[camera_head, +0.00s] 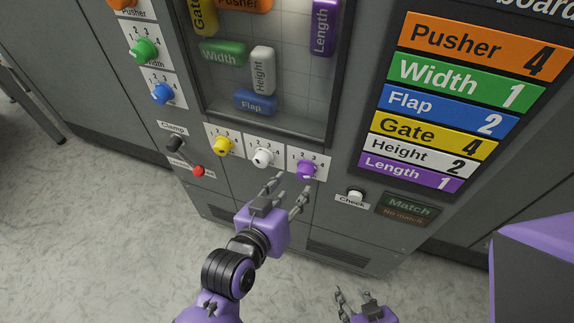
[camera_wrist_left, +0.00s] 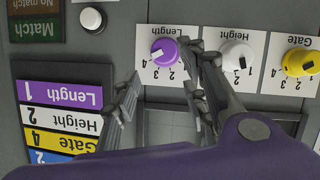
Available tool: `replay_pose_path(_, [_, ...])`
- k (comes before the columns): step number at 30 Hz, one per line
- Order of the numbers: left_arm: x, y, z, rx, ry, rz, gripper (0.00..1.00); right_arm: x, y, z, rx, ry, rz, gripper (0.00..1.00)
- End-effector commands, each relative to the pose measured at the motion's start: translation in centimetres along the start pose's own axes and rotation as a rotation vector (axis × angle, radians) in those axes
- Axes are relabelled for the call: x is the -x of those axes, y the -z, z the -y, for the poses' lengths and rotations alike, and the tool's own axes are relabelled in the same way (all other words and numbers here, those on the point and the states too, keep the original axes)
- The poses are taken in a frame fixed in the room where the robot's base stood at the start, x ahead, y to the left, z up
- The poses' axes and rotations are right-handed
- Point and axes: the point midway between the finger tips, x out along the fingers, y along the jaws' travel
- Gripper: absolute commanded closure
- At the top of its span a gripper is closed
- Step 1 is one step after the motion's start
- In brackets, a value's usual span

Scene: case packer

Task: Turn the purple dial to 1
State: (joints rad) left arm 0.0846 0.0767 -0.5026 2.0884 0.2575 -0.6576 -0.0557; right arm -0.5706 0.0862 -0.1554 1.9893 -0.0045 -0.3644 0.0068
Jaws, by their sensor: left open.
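The purple dial (camera_head: 306,170) is the rightmost knob of the lower row, on a white plate numbered 1 to 4. It also shows in the left wrist view (camera_wrist_left: 166,51), upside down under the label Length. Its white mark there points to the side of the 4. My left gripper (camera_head: 290,187) is open and empty just in front of and below the dial. In the left wrist view its fingers (camera_wrist_left: 163,68) stand apart, one at each side of the dial's plate; I cannot tell whether they touch. My right gripper (camera_head: 355,295) is low at the bottom edge, apparently open and empty, partly cut off.
The white dial (camera_head: 262,157) and yellow dial (camera_head: 222,146) sit left of the purple one. A white Check button (camera_head: 355,196) is to the right. A red knob (camera_head: 198,170) and black Clamp knob (camera_head: 174,143) are further left. The board (camera_head: 462,110) reads Length 1.

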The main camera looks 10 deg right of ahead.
Motion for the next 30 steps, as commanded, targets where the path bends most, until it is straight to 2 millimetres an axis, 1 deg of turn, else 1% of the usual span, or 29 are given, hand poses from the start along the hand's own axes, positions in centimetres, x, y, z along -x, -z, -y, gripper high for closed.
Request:
replay_pose_path(2, [-0.4, -0.2, -0.1, 0.001, -0.004, 0.009, 0.60, 0.1, 0.1, 0.0, 0.000, 0.000, -0.002, 0.60])
replay_pose_path(5, [-1.5, -0.2, -0.1, -0.002, -0.005, 0.013, 0.60, 0.1, 0.2, 0.1, -0.002, 0.001, -0.004, 0.60])
replay_pose_path(12, [-5.4, -0.3, -0.1, -0.001, -0.004, 0.013, 0.60, 0.0, 0.3, 0.6, -0.015, 0.003, -0.006, 0.60])
replay_pose_path(16, [-6.9, -0.3, -0.1, -0.002, -0.003, 0.012, 0.60, 0.0, 0.2, 0.6, -0.015, 0.003, -0.004, 0.60])
replay_pose_path(21, [-7.8, -0.3, -0.1, -0.002, -0.003, 0.012, 0.60, 0.0, 0.0, 0.5, -0.012, 0.003, 0.001, 0.60])
replay_pose_path(27, [-7.8, -0.4, -0.1, -0.002, -0.003, 0.012, 0.60, 0.0, -0.1, 0.4, -0.009, 0.002, 0.002, 0.60])
replay_pose_path(28, [-7.8, -0.4, -0.1, -0.002, -0.003, 0.012, 0.61, 0.0, -0.1, 0.4, -0.009, 0.002, 0.002, 0.60])
replay_pose_path(30, [-7.8, -0.4, -0.1, -0.002, -0.003, 0.012, 0.70, 0.0, -0.1, 0.3, -0.008, 0.002, 0.002, 0.60])
